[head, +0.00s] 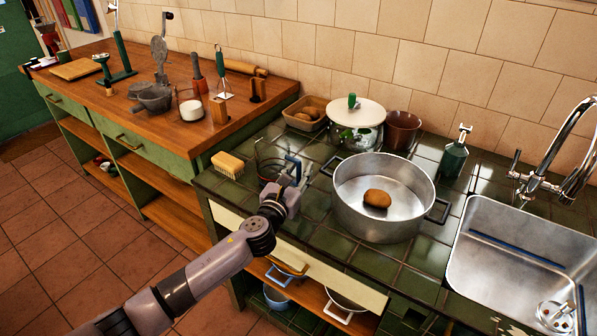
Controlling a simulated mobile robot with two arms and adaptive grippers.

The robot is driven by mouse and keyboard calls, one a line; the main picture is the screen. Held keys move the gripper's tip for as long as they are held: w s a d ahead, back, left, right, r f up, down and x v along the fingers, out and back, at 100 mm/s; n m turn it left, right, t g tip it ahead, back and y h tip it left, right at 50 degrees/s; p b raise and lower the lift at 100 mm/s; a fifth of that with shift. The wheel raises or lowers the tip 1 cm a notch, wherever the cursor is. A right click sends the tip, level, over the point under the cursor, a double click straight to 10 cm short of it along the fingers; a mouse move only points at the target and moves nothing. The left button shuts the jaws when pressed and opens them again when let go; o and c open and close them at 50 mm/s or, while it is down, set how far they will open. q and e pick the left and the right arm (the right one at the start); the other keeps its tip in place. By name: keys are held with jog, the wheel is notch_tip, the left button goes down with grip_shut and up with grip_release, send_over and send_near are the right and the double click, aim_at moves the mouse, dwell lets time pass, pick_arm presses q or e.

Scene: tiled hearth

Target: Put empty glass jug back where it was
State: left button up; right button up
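The clear glass jug (268,160) stands upright on the dark green tiled counter, near its left end. It looks empty, though its outline is faint against the tiles. My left gripper (293,168) is at the jug's right side, close to where a handle would be. A blue part shows between the gripper and the jug; I cannot tell which it belongs to. The fingers are small and overlap the glass, so I cannot tell whether they are closed on it. My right gripper is not in view.
A large metal pot (350,210) holding a potato (377,199) stands right of the gripper. A scrub brush (228,164) lies left of the jug. Behind are a lidded pot (357,132), a basket (305,113) and a brown pot (402,130). The sink (520,240) is at right.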

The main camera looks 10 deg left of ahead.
pick_arm(q)
jog(key=shift+r, duration=0.2)
jog(key=s, duration=0.4)
jog(key=s+a, duration=0.1)
jog(key=s, duration=0.7)
jog(key=shift+a, duration=0.4)
